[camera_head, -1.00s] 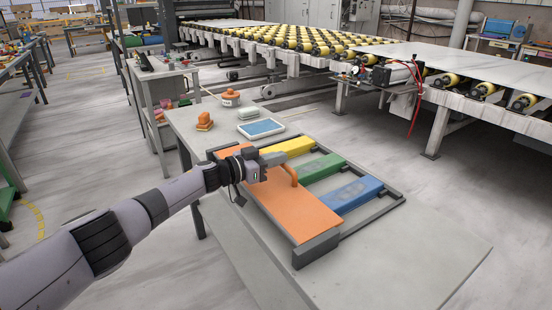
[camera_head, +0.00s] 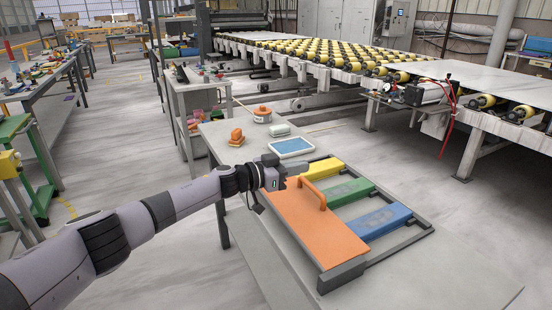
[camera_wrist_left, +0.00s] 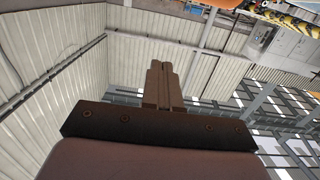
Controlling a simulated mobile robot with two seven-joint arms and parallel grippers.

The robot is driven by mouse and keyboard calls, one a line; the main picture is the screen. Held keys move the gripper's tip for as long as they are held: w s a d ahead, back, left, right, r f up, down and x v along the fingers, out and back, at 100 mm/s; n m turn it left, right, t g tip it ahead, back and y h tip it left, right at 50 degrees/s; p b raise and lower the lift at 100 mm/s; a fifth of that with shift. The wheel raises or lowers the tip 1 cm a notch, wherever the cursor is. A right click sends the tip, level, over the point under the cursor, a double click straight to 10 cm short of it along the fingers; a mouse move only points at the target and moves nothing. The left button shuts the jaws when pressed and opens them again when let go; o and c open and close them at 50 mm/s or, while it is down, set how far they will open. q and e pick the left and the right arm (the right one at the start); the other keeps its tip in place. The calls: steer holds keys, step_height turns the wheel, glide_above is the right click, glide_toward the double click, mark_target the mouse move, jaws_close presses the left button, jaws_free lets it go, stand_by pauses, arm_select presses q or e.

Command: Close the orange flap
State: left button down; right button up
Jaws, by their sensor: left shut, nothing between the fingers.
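The orange flap (camera_head: 315,233) is a flat panel with an arched orange handle (camera_head: 313,192). It lies over the left part of a dark frame (camera_head: 343,274) on the grey table. Yellow (camera_head: 325,168), green (camera_head: 337,191) and blue (camera_head: 378,221) bars show to its right. My left gripper (camera_head: 272,161) is shut and empty, above the flap's far left corner and left of the handle, apart from the handle. In the left wrist view the shut fingers (camera_wrist_left: 161,85) point up the picture, and orange shows at the top edge. Part of the flap's far end is hidden behind the gripper.
A roller conveyor (camera_head: 330,60) is behind. The table's front right is bare.

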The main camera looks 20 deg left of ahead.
arm_select(q)
steer(key=s+a+r, duration=0.4)
steer(key=shift+s, duration=0.35)
steer(key=shift+r, duration=0.1)
